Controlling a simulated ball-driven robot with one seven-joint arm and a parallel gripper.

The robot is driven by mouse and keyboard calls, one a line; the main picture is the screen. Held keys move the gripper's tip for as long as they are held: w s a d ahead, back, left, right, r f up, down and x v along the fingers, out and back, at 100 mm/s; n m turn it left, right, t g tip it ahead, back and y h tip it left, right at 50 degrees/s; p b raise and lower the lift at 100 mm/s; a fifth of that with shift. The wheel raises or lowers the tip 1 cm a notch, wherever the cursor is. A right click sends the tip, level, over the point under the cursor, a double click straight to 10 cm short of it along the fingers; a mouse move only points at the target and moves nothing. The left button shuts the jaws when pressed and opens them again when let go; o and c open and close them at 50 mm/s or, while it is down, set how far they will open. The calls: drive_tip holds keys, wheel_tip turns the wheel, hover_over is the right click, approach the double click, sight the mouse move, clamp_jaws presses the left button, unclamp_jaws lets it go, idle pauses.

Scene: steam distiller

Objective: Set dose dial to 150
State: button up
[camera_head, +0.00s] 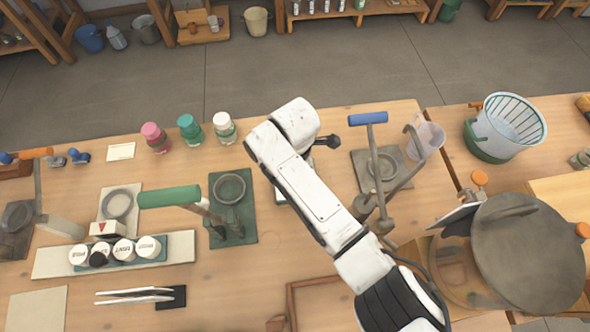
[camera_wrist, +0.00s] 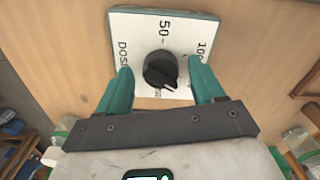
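The dose dial is a white plate (camera_wrist: 130,48) on a wooden surface, with a round black knob (camera_wrist: 160,70) in its middle. The plate reads "DOSE" at the left, "50" at the top and "100" at the upper right; another mark below the knob is partly hidden. A short white pointer line on the knob points down and slightly right in the wrist view. My gripper (camera_wrist: 160,66) is open, with one teal finger on each side of the knob and visible gaps between. In the head view my arm hides nearly all of the dial.
Left of my arm stand a green-handled press (camera_head: 170,196) and pink, green and white jars (camera_head: 223,128). To the right are a blue-handled press (camera_head: 368,119), a clear beaker (camera_head: 427,139) and a large round metal lid (camera_head: 530,252).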

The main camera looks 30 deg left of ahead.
wheel_tip(320, 180, up, 11)
drive_tip(key=b, duration=0.1)
idle(0.7)
drive_tip(key=shift+f, duration=0.1)
